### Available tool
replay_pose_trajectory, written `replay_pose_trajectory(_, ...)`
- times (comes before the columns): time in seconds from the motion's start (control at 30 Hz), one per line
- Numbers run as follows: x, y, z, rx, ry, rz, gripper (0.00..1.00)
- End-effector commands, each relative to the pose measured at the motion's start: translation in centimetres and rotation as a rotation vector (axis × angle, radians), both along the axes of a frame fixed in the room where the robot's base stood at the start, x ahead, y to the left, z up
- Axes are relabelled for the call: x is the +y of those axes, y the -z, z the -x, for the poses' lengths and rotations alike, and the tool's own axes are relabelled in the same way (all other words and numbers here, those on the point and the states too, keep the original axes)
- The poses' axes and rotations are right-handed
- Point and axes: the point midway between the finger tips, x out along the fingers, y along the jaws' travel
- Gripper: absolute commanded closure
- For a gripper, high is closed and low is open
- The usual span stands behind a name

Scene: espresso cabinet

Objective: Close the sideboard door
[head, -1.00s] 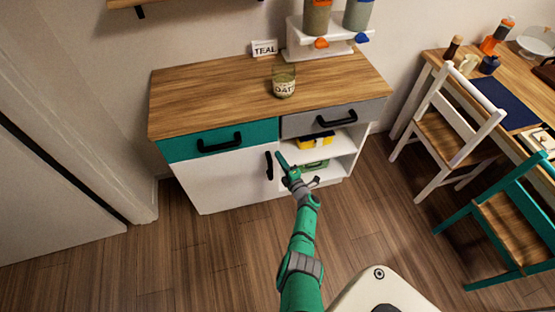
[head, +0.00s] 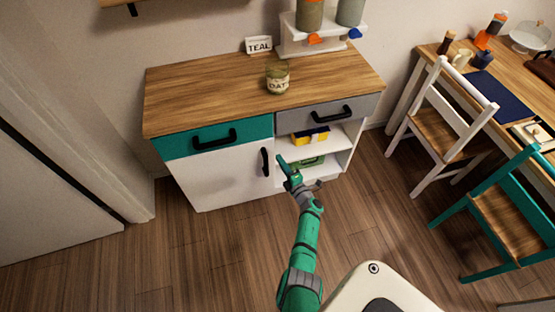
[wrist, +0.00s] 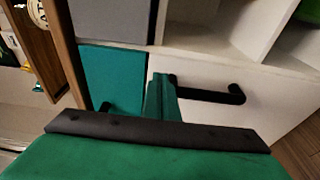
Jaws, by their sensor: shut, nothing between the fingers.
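The sideboard (head: 262,92) has a wooden top and stands against the wall. Its white door (head: 222,178), at the lower left under the teal drawer, looks flush or nearly flush with the front; I cannot tell if a small gap is left. The door's black handle (head: 265,162) is upright near its right edge. In the wrist view the door (wrist: 275,105) and handle (wrist: 210,94) lie just beyond the fingers. My gripper (head: 281,161) is shut and empty, just right of the handle in the head view, before the open shelves. It also shows in the wrist view (wrist: 160,92).
The teal drawer (head: 176,148) and grey drawer (head: 290,120) are shut. Open shelves hold a yellow item (head: 310,137) and a green one. A jar (head: 277,80) stands on top. A white chair (head: 445,135) and teal chair (head: 500,215) stand right. The floor in front is clear.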

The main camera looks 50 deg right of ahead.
Motion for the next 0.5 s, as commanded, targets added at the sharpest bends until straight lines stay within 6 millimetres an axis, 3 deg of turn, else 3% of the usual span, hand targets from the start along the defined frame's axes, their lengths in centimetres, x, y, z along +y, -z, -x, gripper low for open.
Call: replay_pose_trajectory(0.5, -5.2, 0.0, 5.0, 0.001, -0.005, -0.001, 1.00)
